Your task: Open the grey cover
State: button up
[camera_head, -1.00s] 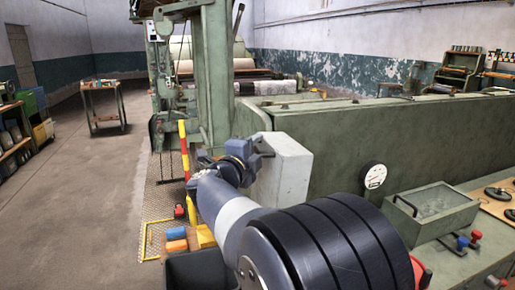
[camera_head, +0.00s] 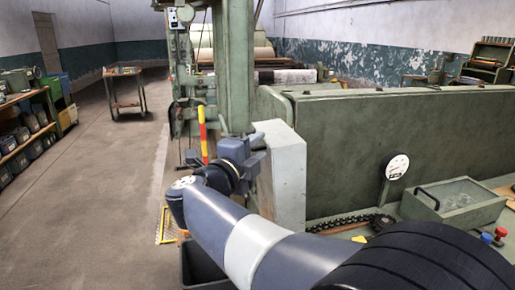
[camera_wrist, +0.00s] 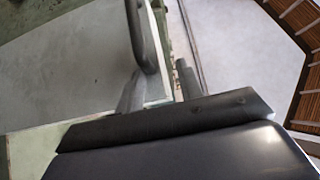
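The grey cover (camera_head: 288,180) is a pale box-like panel at the left end of the long green machine, standing upright. My gripper (camera_head: 256,147) is at its upper left edge in the head view, where my wrist hides the fingertips. In the wrist view a broad grey face of the cover (camera_wrist: 60,75) fills the left side. A dark curved handle (camera_wrist: 140,35) reaches down between the two fingers of my gripper (camera_wrist: 160,88). The fingers stand apart with a gap around the handle's end. I cannot tell whether either finger touches it.
The green machine wall (camera_head: 420,140) runs right from the cover. A dial (camera_head: 397,167) and a clear-lidded box (camera_head: 455,200) are on its near side. A red-yellow post (camera_head: 203,135) stands left of my wrist. Open floor (camera_head: 110,190) lies left, with a shelf (camera_head: 25,125) beyond.

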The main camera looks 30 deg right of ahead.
jog(key=f+b+v, duration=0.1)
jog(key=b+v, duration=0.1)
jog(key=v, duration=1)
jog(key=shift+f+b, duration=0.35)
dwell(0.5)
jog(key=shift+s+f, duration=0.1)
jog(key=shift+s, duration=0.05)
jog(key=shift+d, duration=0.1)
dwell(0.6)
